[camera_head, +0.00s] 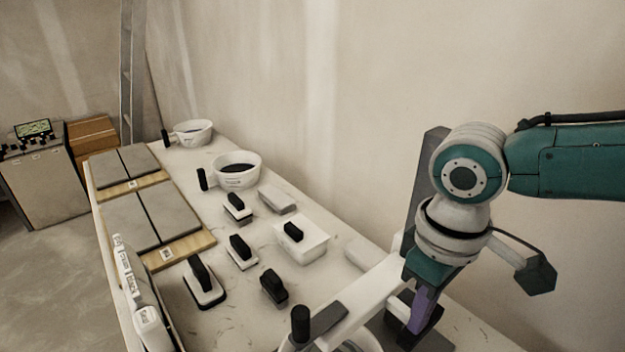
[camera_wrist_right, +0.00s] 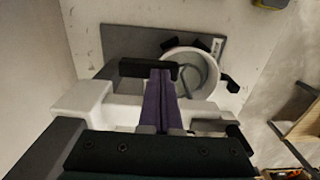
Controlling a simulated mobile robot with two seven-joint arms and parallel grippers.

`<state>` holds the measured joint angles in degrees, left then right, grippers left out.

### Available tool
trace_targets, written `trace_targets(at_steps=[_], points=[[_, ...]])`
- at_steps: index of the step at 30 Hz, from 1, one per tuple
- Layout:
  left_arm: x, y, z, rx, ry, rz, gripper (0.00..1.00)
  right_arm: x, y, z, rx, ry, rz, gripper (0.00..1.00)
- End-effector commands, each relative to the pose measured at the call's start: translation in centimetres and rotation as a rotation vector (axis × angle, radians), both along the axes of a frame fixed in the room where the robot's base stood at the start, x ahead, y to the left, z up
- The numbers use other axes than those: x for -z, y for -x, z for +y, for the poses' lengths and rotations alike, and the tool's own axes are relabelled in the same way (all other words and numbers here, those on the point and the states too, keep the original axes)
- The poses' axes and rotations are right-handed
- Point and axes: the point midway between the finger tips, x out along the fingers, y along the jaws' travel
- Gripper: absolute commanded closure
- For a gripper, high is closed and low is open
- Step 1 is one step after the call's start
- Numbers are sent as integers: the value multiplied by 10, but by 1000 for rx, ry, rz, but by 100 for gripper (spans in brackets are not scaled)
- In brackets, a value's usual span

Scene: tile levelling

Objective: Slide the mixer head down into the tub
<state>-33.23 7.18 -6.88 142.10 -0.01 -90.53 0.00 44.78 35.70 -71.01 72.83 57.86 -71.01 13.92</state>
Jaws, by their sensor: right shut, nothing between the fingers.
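The white mixer head (camera_head: 372,292) reaches from the grey column (camera_head: 428,170) toward the lower edge of the head view. It also shows in the wrist view (camera_wrist_right: 85,104), partly hidden by my gripper. The white tub (camera_wrist_right: 207,68) stands on a grey base plate (camera_wrist_right: 120,42), with a grey curved paddle (camera_wrist_right: 190,76) showing inside its rim. My right gripper (camera_head: 423,318) is shut and empty beside the mixer head. In the wrist view its purple fingers (camera_wrist_right: 160,85) overlap a black bar (camera_wrist_right: 140,68); I cannot tell whether they touch it. My left gripper is out of view.
Two white pots (camera_head: 237,168) (camera_head: 193,132), several black-handled tools (camera_head: 203,285) and a white box (camera_head: 300,243) stand on the bench. Grey tiles on boards (camera_head: 145,217) lie along its left side. The wall is close behind the mixer.

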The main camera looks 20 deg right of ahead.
Motion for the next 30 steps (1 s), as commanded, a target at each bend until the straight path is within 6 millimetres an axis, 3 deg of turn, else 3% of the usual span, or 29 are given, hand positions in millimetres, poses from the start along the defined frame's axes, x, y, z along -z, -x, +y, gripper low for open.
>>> trace_targets(at_steps=[20,30], points=[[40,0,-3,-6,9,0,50,51,0,0,0,-1,1,100],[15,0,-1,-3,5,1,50,27,0,0,1,-1,1,100]])
